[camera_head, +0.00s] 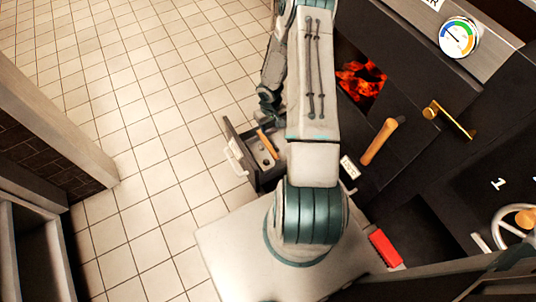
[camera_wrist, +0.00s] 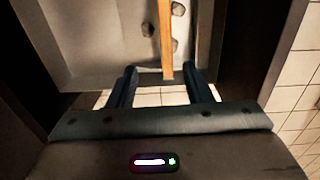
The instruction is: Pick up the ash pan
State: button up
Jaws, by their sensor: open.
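An open dark drawer (camera_head: 229,137) holds a pale grey pan-like interior with several dark lumps and a wooden bar (camera_head: 268,143). I take this to be the ash pan, but cannot tell whether the pan is separate from the drawer. In the wrist view, the grey interior (camera_wrist: 95,45) fills the upper part, and the wooden bar (camera_wrist: 166,40) runs down to its near wall. My gripper (camera_wrist: 161,78) is open, its two fingers apart on either side of the bar's lower end, with nothing clasped. In the head view my gripper (camera_head: 268,103) is partly hidden by my arm.
A dark stove with glowing coals (camera_head: 361,82) stands to the right, with a wooden handle (camera_head: 379,141) and a brass handle (camera_head: 449,119). A red block (camera_head: 385,248) lies at lower right. Tiled floor (camera_head: 150,120) is clear to the left.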

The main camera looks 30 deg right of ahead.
aim_at(268, 144)
jog(key=f+b, duration=0.1)
jog(key=f, duration=0.4)
jog(key=f+b, duration=0.2)
jog(key=f, duration=0.4)
jog(key=shift+s+a, duration=0.15)
jog(key=shift+s, duration=0.05)
jog(key=shift+w+a+f+b, duration=0.15)
jog(key=shift+f+b, duration=0.5)
jog(key=shift+f, duration=0.7)
jog(key=shift+w+a+f+b, duration=0.1)
jog(key=shift+w+f+b, duration=0.15)
jog(key=shift+f+b, duration=0.75)
jog(key=shift+f+p, duration=0.35)
jog(key=shift+p, duration=0.1)
grip_shut()
